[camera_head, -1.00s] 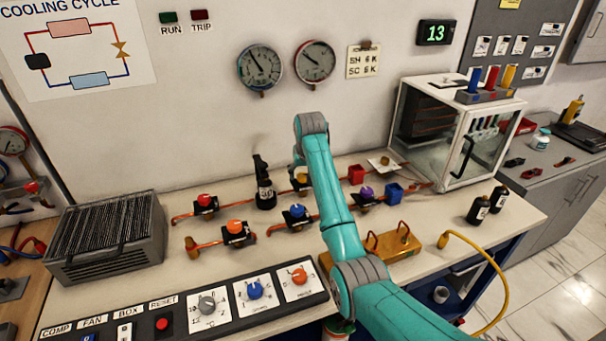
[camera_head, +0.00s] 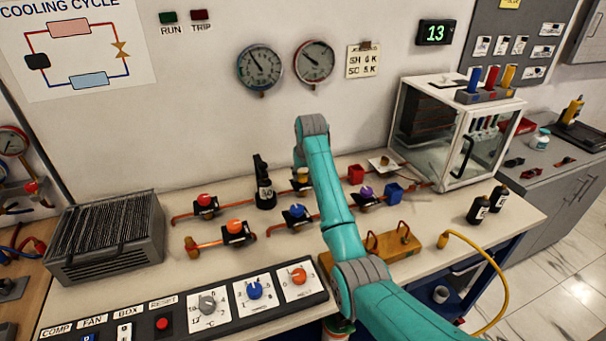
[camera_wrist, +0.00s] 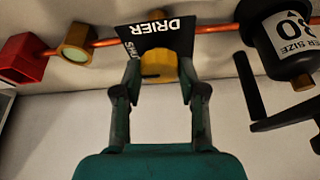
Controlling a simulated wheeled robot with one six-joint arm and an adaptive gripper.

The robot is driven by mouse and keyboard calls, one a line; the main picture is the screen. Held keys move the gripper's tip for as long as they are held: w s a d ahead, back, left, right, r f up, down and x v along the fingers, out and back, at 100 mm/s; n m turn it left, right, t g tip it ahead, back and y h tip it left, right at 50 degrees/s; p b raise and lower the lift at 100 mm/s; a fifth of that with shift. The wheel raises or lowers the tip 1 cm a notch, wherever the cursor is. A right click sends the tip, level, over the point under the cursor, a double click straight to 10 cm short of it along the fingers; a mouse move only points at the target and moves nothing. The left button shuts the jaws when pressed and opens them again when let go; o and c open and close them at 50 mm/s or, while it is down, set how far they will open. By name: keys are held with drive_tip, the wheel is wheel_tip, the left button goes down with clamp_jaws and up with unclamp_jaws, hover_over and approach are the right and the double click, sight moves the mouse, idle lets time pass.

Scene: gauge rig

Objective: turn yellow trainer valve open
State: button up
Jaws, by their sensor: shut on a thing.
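The yellow trainer valve's knob (camera_wrist: 158,67) shows in the wrist view in front of a black plate (camera_wrist: 160,38) lettered "DRIER". A second word on the plate, running sideways, is partly hidden. My gripper (camera_wrist: 158,88) has one finger on each side of the knob and is shut on it. The knob has a dark slot low on its face. In the head view the valve (camera_head: 300,180) sits at the back of the bench on a copper pipe, mostly hidden by my arm.
A black bottle-like part marked 30 (camera_wrist: 288,40), with a dark handle, stands close right of my gripper in the wrist view. A brass fitting (camera_wrist: 76,42) and a red block (camera_wrist: 22,60) are left. Blue (camera_head: 297,211) and purple (camera_head: 366,193) valves stand near my arm.

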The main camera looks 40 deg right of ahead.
drive_tip(key=n+y, duration=0.1)
drive_tip(key=n, duration=0.3)
drive_tip(key=shift+d+n+y, duration=0.1)
drive_tip(key=shift+n+y, duration=0.2)
drive_tip(key=shift+y, duration=0.1)
drive_tip(key=n, duration=0.2)
drive_tip(key=n+y, duration=0.1)
drive_tip(key=n, duration=0.1)
drive_tip(key=shift+d+y, duration=0.1)
drive_tip(key=shift+y, duration=0.2)
drive_tip(key=n, duration=0.2)
drive_tip(key=n+y, duration=0.1)
drive_tip(key=n, duration=0.2)
drive_tip(key=shift+g+y, duration=0.3)
drive_tip(key=shift+g, duration=0.1)
drive_tip(key=shift+w+d+n+g+y, duration=0.1)
drive_tip(key=shift+n+g+y, duration=0.4)
drive_tip(key=shift+n, duration=1.4)
drive_tip(key=o, duration=1.1)
drive_tip(key=shift+o, duration=0.2)
